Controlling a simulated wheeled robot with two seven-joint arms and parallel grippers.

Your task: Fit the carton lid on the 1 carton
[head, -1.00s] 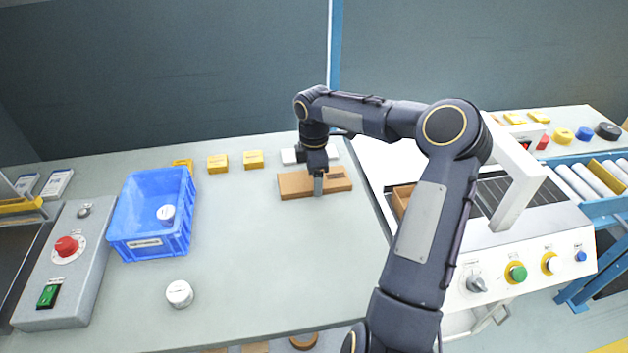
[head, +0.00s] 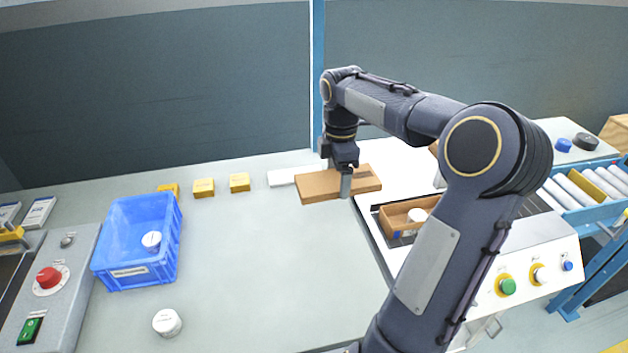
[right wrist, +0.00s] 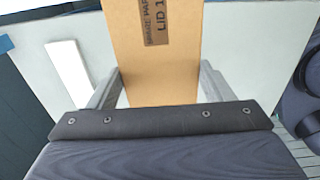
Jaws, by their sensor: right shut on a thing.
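The carton lid is a flat brown cardboard piece (head: 320,187) held above the back right of the bench. My right gripper (head: 346,184) is shut on it. In the right wrist view the lid (right wrist: 150,75) lies between the two fingers (right wrist: 160,88), with a printed label reading "LID 1". The open brown carton (head: 396,217) stands on the white machine at the right, with a round white item (head: 417,215) inside. My forearm hides part of the carton's right side. The lid is to the left of and behind the carton, apart from it. My left gripper is not in view.
A blue crate (head: 110,238) with a white puck (head: 152,240) inside stands at the left. Another white puck (head: 167,322) is on the bench in front. Several yellow blocks (head: 204,187) line the back. A grey control box (head: 62,290) is at far left. The bench middle is clear.

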